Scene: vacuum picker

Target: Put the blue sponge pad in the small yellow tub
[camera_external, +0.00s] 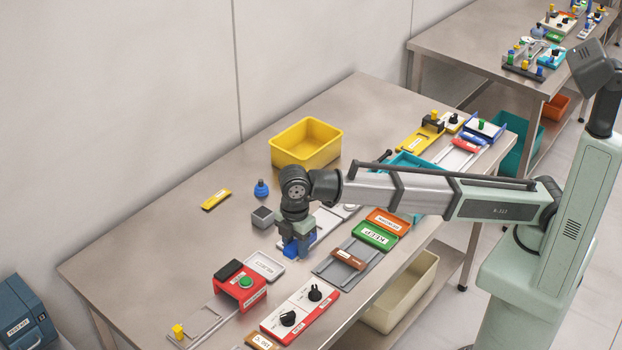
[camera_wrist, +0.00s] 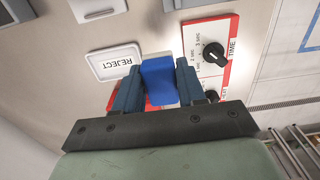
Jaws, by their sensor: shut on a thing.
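The blue sponge pad (camera_wrist: 159,80) is held between the two dark blue fingers of my gripper (camera_wrist: 158,70) in the wrist view. In the external view my gripper (camera_external: 297,247) points down, low over the table, between the REJECT plate and the rail panel. There the pad is hard to tell apart from the blue fingers, and I cannot tell whether it touches the table. The small yellow tub (camera_external: 308,155) stands upright at the back of the table, beyond my gripper. It is out of the wrist view. The visible part of its inside looks empty.
A grey block (camera_external: 263,217), a blue suction cup (camera_external: 261,189) and a yellow bar (camera_external: 216,200) lie left of my wrist. Nearer are the REJECT plate (camera_external: 266,265), a red button box (camera_external: 240,287) and a knob panel (camera_external: 300,309). The table behind the tub is clear.

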